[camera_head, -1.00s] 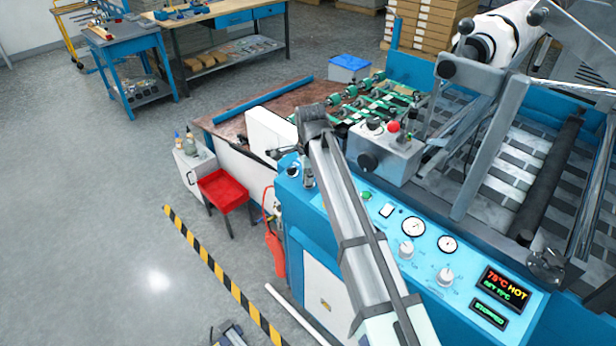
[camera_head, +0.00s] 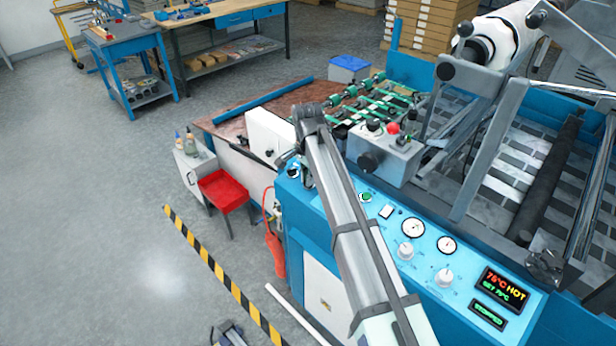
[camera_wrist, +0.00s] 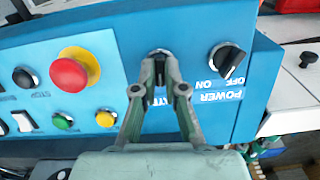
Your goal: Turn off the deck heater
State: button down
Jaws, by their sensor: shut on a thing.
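In the wrist view, which shows the panel upside down, my gripper (camera_wrist: 160,60) has its fingertips closed on a small black heater knob (camera_wrist: 159,53) on the blue panel. Its label is partly hidden by the fingers; only the end letters show. The knob's pointing direction is hidden. To its right a black POWER knob (camera_wrist: 227,57) stands apart, with OFF and ON marks. In the head view my arm reaches over the blue machine panel (camera_head: 445,228), and my fingertips are hidden. A display (camera_head: 503,288) shows a red temperature with HOT and a green set value.
In the wrist view a red emergency button (camera_wrist: 75,70) on a yellow base sits left of my fingers.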

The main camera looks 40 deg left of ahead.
jog(key=n, duration=0.3)
jog(key=n+h, duration=0.1)
jog(key=n, duration=0.2)
jog(key=shift+s+f+n, duration=0.1)
jog(key=shift+f+n, duration=0.1)
jog(key=shift+n, duration=0.1)
jog(key=shift+d+h, duration=0.1)
jog(key=shift+h, duration=0.2)
jog(key=c, duration=1.2)
grip_release()
jog(key=shift+c, duration=0.2)
jog(key=shift+r, duration=0.1)
jog(key=shift+a+r, duration=0.2)
jog(key=shift+r, duration=0.05)
notch_tip(320, 180, up, 11)
jog(key=a, duration=0.1)
jog(key=shift+s+r, duration=0.15)
jog(key=shift+s, duration=0.05)
